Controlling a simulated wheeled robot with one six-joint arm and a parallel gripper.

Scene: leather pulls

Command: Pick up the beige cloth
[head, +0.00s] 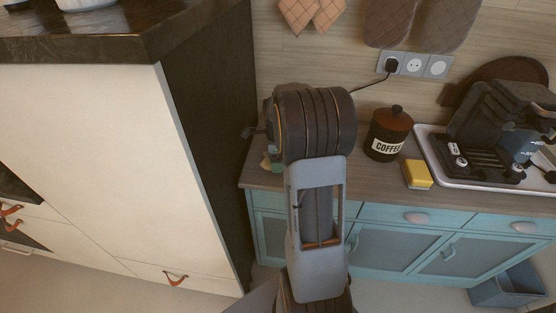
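A small beige patch (265,163), which may be the beige cloth, shows on the wooden counter at the left edge of my arm. Most of it is hidden behind the arm, and a bit of green shows beside it. My arm rises through the middle of the head view and covers the left part of the counter. My gripper cannot be made out; the arm's thick dark joint hides what lies behind it.
A coffee jar (388,134), a yellow sponge (418,174) and a white tray (433,150) with a coffee machine (500,125) stand right of my arm. A tall cream cabinet (90,150) with a dark side stands close on the left. Quilted potholders (311,14) hang above.

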